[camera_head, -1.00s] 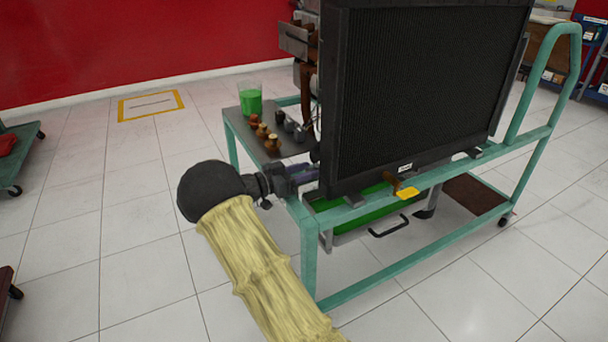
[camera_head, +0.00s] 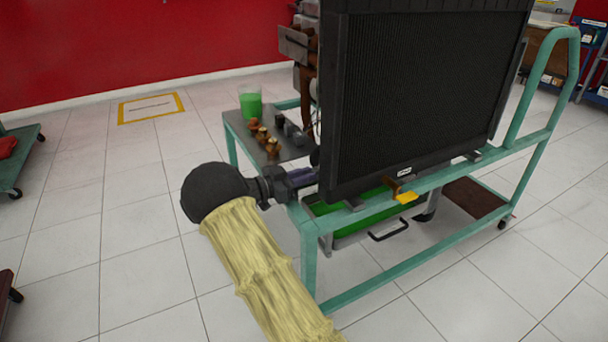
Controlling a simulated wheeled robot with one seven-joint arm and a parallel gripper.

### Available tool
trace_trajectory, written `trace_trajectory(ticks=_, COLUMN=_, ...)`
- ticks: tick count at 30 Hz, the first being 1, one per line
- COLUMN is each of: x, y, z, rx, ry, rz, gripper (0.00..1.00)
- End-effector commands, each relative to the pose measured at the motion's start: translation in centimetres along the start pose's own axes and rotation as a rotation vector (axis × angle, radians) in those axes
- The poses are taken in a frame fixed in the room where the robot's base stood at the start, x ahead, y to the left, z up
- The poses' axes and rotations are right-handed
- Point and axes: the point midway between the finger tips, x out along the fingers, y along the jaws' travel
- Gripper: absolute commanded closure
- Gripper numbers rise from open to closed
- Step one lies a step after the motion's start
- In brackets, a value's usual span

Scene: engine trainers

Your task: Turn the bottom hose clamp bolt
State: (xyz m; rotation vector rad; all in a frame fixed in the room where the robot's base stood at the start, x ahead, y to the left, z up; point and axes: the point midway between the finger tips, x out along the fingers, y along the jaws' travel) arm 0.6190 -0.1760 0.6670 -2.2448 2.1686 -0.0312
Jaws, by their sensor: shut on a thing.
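My gripper (camera_head: 306,178) reaches from the left to the lower left corner of the black radiator (camera_head: 425,100) on the green engine trainer cart. Its fingers are shut at a purple-grey part beside the radiator's lower edge. My arm's dark wrist and the radiator hide most of the contact. The bottom hose clamp and its bolt are too small and covered to make out in the head view.
A grey shelf (camera_head: 240,128) on the cart holds a cup of green liquid (camera_head: 250,104) and several small brown and grey parts. A green-filled tray (camera_head: 350,225) sits under the radiator. The cart frame (camera_head: 430,180) runs close to my gripper. Open floor lies at the left.

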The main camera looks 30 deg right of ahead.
Motion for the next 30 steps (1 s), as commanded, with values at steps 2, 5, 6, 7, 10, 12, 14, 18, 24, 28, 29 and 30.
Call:
trace_trajectory(ticks=2, x=0.04, y=0.00, z=-0.06, rx=0.050, ry=-0.001, rz=0.000, gripper=1.00)
trace_trajectory(ticks=5, x=0.02, y=0.03, z=-0.02, rx=0.120, ry=-0.001, rz=0.000, gripper=1.00)
trace_trajectory(ticks=6, x=0.05, y=0.05, z=-0.01, rx=0.149, ry=-0.001, rz=0.001, gripper=1.00)
trace_trajectory(ticks=7, x=0.06, y=0.06, z=0.00, rx=0.172, ry=-0.001, rz=0.001, gripper=1.00)
trace_trajectory(ticks=10, x=0.04, y=0.06, z=0.06, rx=0.241, ry=-0.002, rz=0.000, gripper=1.00)
trace_trajectory(ticks=12, x=0.02, y=0.05, z=0.08, rx=0.285, ry=-0.002, rz=0.000, gripper=1.00)
trace_trajectory(ticks=14, x=0.02, y=0.06, z=0.08, rx=0.318, ry=-0.001, rz=0.000, gripper=1.00)
trace_trajectory(ticks=18, x=0.01, y=0.08, z=0.10, rx=0.374, ry=-0.001, rz=0.000, gripper=1.00)
trace_trajectory(ticks=24, x=0.01, y=0.10, z=0.12, rx=0.406, ry=-0.001, rz=0.001, gripper=1.00)
trace_trajectory(ticks=28, x=0.01, y=0.10, z=0.13, rx=0.408, ry=-0.001, rz=0.001, gripper=1.00)
trace_trajectory(ticks=29, x=0.01, y=0.10, z=0.13, rx=0.408, ry=-0.001, rz=0.001, gripper=1.00)
trace_trajectory(ticks=30, x=0.01, y=0.10, z=0.14, rx=0.408, ry=-0.001, rz=0.001, gripper=1.00)
